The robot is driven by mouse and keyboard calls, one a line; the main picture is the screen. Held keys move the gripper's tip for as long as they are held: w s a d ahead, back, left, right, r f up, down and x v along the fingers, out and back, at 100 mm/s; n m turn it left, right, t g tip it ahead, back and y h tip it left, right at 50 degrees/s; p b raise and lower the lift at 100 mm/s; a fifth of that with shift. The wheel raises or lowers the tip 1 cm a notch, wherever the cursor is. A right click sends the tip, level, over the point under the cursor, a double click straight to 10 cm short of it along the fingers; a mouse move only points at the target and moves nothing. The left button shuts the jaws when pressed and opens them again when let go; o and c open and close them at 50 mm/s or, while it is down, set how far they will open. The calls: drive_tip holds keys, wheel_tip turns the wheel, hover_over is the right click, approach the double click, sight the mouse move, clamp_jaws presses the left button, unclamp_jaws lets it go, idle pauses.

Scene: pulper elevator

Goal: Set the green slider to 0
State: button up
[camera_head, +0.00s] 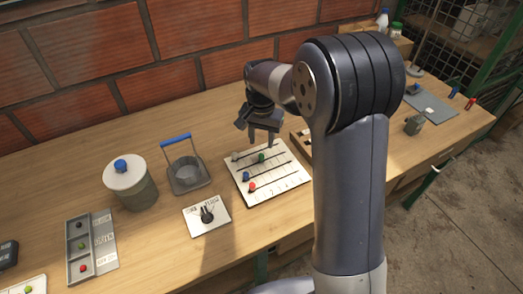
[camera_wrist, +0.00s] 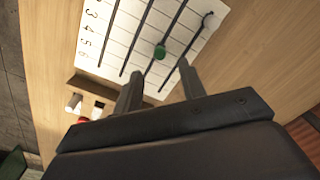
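The slider board (camera_head: 285,182) is a white plate with several dark slots and a printed number scale. The green slider (camera_head: 261,157) is a round knob partway along its slot, second from the far edge. My gripper (camera_head: 262,141) hangs over the far part of the board, pointing down. In the wrist view, the green slider (camera_wrist: 160,52) shows just beyond the gap between my fingers (camera_wrist: 158,70). My gripper is open, with nothing between the fingers. Contact with the knob is not visible. The exact value the green slider stands at cannot be read.
A white slider (camera_head: 235,156), blue slider (camera_head: 246,176) and red slider (camera_head: 252,188) share the board. A dial plate (camera_head: 207,214), a blue-handled basket (camera_head: 187,175) and a lidded pot (camera_head: 131,183) stand left. A brick wall (camera_head: 100,60) backs the table.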

sight(261, 155)
wheel_tip(261, 155, down, 6)
drive_tip(key=shift+c, duration=0.3)
clamp_jaws()
idle(0.3)
